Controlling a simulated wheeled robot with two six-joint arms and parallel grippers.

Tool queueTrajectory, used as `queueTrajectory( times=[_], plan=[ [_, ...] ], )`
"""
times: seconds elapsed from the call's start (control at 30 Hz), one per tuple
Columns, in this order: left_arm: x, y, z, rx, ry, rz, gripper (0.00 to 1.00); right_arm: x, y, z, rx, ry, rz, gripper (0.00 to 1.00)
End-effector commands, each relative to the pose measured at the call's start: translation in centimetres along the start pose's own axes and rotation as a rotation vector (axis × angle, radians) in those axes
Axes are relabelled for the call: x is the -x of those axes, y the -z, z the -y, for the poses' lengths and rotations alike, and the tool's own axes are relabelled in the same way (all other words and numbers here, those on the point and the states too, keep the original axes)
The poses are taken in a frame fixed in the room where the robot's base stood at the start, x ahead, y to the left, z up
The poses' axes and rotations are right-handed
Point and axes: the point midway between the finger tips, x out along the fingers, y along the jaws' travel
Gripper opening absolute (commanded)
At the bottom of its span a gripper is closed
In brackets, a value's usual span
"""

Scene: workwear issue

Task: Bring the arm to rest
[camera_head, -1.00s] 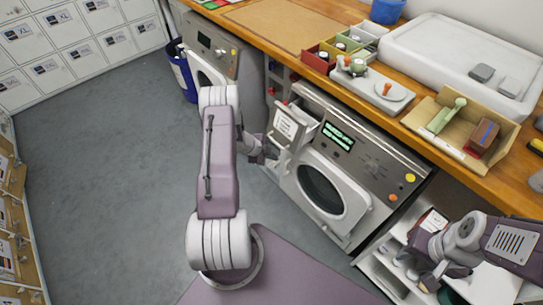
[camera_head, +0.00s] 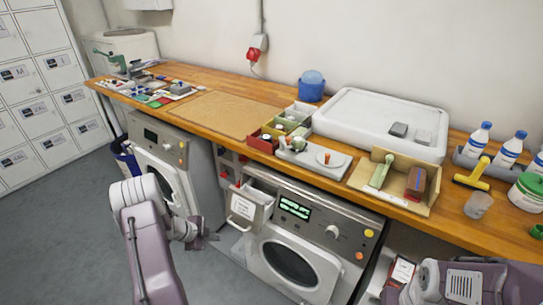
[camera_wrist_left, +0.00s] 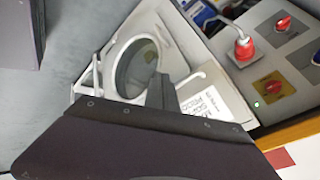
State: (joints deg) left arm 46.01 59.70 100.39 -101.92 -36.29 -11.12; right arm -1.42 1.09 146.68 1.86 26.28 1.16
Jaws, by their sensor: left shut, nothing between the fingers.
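My left arm (camera_head: 148,248) comes in from the lower left in the head view, bent at a white elbow. Its gripper (camera_head: 208,236) is shut and empty, in front of the washers near an open drawer. The left wrist view shows the dark gripper (camera_wrist_left: 160,92) with a round machine door behind it. My right arm (camera_head: 465,283) shows at the lower right edge; its fingers are not visible.
A labelled drawer (camera_head: 250,204) stands pulled out beside the front washer (camera_head: 335,225). Another washer (camera_head: 165,155) stands to its left. The wooden counter (camera_head: 225,93) carries trays, a white lid and bottles. Grey floor (camera_head: 75,215) is clear at left.

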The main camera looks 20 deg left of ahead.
Motion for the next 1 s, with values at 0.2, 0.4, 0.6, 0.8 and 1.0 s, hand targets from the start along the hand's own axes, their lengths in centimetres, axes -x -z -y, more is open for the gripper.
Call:
queueTrajectory(
  times=[0.2, 0.4, 0.6, 0.8, 1.0],
  plan=[
    [0.6, 5.8, 4.1, -0.146, 0.011, -0.028, 0.00, 1.1, 0.1, 0.0, 0.000, 0.000, 0.000, 0.36],
    [5.6, 22.7, 11.3, -0.258, 0.148, -0.069, 0.00, 3.0, 0.3, 0.1, 0.000, 0.000, 0.000, 0.36],
    [13.9, 31.2, 8.3, 0.277, 0.281, 0.089, 0.00, 4.8, 0.5, 0.1, 0.000, 0.000, 0.000, 0.36],
    [17.2, 25.9, -5.7, 0.961, 0.108, 0.390, 0.00, 4.8, 0.5, 0.1, 0.000, 0.000, 0.000, 0.36],
    [18.5, 25.0, -12.6, 1.249, -0.033, 0.566, 0.00, 4.8, 0.5, 0.1, 0.000, 0.000, 0.000, 0.36]
  ],
)
